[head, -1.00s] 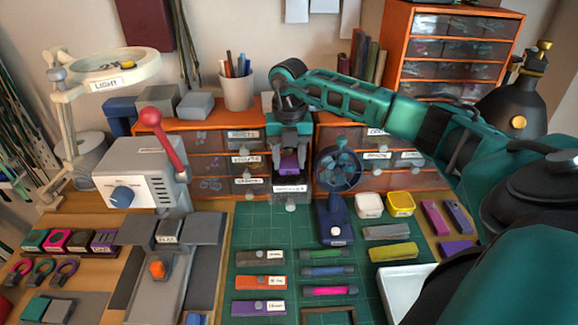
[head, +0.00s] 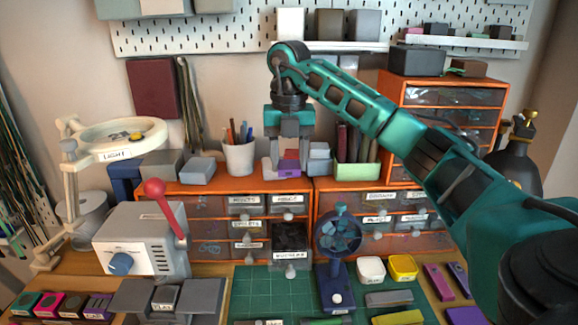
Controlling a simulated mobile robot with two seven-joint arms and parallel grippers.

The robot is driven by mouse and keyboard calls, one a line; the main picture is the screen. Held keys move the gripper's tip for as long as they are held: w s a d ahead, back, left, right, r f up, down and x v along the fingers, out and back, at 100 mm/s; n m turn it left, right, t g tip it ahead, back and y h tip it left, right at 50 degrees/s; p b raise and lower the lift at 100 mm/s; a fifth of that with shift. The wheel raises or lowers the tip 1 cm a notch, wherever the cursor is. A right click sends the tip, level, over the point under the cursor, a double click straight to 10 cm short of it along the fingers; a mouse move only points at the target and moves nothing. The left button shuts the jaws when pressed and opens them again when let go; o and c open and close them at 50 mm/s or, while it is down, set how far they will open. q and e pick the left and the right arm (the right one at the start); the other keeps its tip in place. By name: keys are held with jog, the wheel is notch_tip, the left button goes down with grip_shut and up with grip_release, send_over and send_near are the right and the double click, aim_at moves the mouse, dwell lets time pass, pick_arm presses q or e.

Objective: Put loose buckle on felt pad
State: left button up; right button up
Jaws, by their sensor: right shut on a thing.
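My right gripper (head: 289,163) is shut on a small purple piece (head: 289,169), which looks like the loose buckle. It is partly hidden between the fingers, with a reddish patch just above it. The gripper points down and appears in front of the cabinet top, above the pulled-out drawer labelled for buckles (head: 290,240). That drawer looks dark inside. I cannot pick out the felt pad in this view. My left gripper is not in view.
A small blue fan-like device (head: 338,240) stands right of the open drawer. The green mat (head: 262,290) has clear room. A grey machine with a red lever (head: 145,238) and a ring lamp (head: 122,138) stand left. A pencil cup (head: 239,157) is on the cabinet.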

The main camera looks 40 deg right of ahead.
jog(key=o, duration=0.5)
jog(key=c, duration=0.4)
